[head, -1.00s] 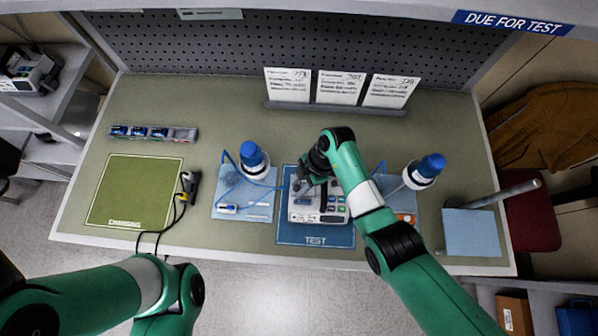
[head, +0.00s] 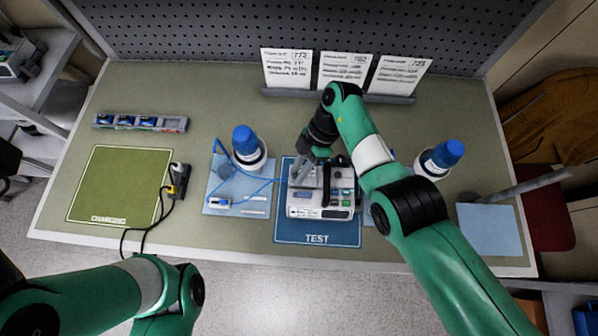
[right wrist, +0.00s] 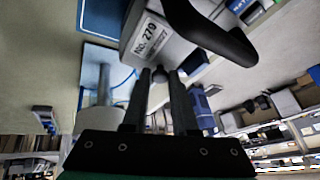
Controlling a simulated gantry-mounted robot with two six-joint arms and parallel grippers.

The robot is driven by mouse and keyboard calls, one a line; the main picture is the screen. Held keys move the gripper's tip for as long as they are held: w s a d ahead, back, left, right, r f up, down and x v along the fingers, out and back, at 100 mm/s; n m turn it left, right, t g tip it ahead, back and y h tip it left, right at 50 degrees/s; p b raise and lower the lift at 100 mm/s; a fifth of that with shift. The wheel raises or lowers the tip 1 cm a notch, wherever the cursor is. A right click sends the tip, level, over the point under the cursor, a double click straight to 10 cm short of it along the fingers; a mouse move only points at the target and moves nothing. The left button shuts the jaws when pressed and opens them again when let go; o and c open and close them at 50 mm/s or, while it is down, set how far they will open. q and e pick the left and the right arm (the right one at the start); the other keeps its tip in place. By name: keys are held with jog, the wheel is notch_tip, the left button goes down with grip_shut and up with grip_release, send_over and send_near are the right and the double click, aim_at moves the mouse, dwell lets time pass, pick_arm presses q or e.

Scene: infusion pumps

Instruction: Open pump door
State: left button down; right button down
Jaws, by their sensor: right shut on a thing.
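The white-and-grey pump (head: 318,212) sits on the blue TEST mat (head: 345,232) in the middle of the table. My right gripper (head: 300,178) is at the pump's back left corner, with its arm reaching over from the right. In the right wrist view the pump (right wrist: 146,36) shows its No. 279 label and a black handle (right wrist: 215,32). There my right gripper (right wrist: 160,78) has its fingers closed on a small round knob (right wrist: 160,73) at the pump's edge. I cannot clearly tell how far the door stands open. My left gripper is outside the picture.
Blue-capped bottles stand on either side, left (head: 245,148) and right (head: 441,158). A blue tube runs from the left one toward the pump. A plug with cable (head: 178,180) lies beside the green charging mat (head: 122,180). Cards (head: 343,72) stand behind.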

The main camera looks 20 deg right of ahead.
jog(key=shift+f, duration=0.15)
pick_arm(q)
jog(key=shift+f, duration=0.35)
pick_arm(e)
jog(key=shift+r, duration=0.2)
jog(key=c, duration=1)
grip_release()
